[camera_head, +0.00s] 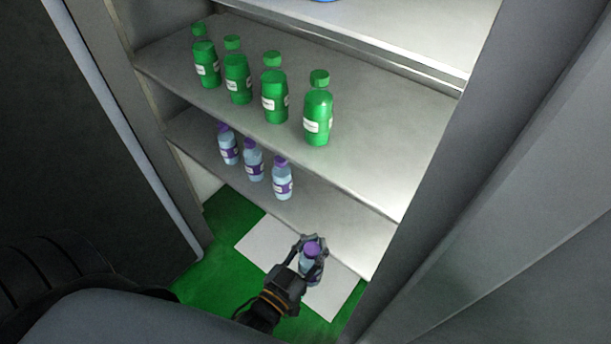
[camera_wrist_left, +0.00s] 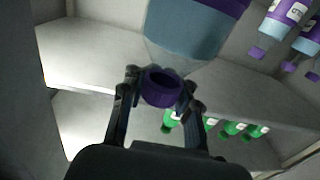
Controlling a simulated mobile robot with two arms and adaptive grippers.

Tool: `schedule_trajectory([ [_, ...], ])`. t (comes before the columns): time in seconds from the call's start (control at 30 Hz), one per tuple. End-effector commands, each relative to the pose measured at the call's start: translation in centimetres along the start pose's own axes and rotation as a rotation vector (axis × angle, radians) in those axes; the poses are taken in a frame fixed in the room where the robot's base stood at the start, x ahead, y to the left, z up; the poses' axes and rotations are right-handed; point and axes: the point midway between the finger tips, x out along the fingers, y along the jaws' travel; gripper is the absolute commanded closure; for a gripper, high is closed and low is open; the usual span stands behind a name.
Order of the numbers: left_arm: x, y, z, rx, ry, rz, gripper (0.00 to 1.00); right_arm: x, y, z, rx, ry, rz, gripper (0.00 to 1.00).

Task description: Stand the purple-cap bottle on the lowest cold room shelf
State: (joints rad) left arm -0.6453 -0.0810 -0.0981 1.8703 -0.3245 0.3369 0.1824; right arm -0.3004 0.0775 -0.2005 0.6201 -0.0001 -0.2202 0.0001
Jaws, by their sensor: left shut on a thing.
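My left gripper (camera_head: 312,244) is shut on the purple-cap bottle (camera_head: 309,262), a light-blue bottle with a purple label and cap. In the head view it appears just outside the front edge of the lowest shelf (camera_head: 345,230), over the floor. In the left wrist view, which looks inverted, the fingers (camera_wrist_left: 160,90) are at its purple cap, and its body (camera_wrist_left: 190,25) fills the top. Its exact height relative to the shelf cannot be told. My right gripper is not in view.
Three purple-cap bottles (camera_head: 254,160) stand in a row on the left part of the lowest shelf. Its right part is bare. Several green bottles (camera_head: 275,95) stand on the shelf above. A grey side wall (camera_head: 440,170) bounds the right. A white mat (camera_head: 262,246) lies on the green floor.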

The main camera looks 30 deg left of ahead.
Motion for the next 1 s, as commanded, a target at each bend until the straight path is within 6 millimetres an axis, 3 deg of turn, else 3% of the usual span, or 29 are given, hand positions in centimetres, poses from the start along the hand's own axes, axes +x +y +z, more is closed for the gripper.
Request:
schedule_trajectory([
  [0.27, 3.6, 0.2, 0.1, -0.001, 0.009, 0.006, 1.00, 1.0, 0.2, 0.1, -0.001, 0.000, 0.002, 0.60],
  [0.8, 16.1, 0.2, 0.1, -0.001, 0.008, 0.006, 1.00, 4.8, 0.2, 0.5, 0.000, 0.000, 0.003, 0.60],
  [1.0, 17.7, 0.2, -0.1, -0.001, 0.005, 0.005, 1.00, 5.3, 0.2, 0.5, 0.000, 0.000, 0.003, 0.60],
])
